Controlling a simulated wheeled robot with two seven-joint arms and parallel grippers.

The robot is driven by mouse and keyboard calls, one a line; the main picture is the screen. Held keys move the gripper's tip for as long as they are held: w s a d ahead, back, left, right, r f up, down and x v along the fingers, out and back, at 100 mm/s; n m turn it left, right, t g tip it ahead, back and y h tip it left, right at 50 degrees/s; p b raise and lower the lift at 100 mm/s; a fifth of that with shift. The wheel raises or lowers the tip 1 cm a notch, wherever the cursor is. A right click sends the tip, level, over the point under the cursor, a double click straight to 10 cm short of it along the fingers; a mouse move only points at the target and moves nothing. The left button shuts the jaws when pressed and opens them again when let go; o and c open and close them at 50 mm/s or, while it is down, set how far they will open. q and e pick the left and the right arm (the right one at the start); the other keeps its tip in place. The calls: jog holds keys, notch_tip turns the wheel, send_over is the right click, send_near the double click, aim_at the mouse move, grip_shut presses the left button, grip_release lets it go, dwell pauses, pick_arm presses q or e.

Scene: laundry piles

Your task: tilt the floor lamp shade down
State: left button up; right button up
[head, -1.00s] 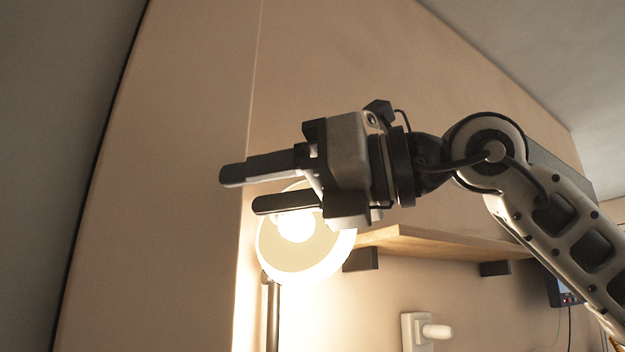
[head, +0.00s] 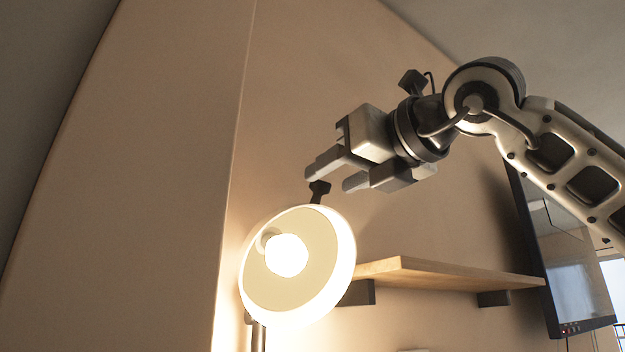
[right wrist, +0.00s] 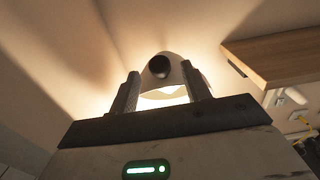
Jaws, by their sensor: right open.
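The lit floor lamp shade (head: 335,283) faces toward me in the head view, with its glowing bulb (head: 286,255) showing inside. The top of its dark pole (head: 258,338) shows below it. A dark knob (head: 319,190) sticks up at the shade's upper edge. My right gripper (head: 332,178) is open, above the shade and close to the knob; I cannot tell whether they touch. In the right wrist view the shade (right wrist: 180,70) and its dark round knob (right wrist: 160,66) appear between the two open fingers (right wrist: 160,90). My left gripper is out of view.
A wooden wall shelf (head: 430,274) with dark brackets is to the right of the shade. It also shows in the right wrist view (right wrist: 275,60). A dark screen (head: 560,255) is at the far right. The wall left of the lamp is bare.

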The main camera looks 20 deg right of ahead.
aim_at(312, 202)
jog(key=p+x, duration=0.1)
jog(key=x, duration=0.5)
grip_shut()
jog(key=shift+w+f, duration=0.1)
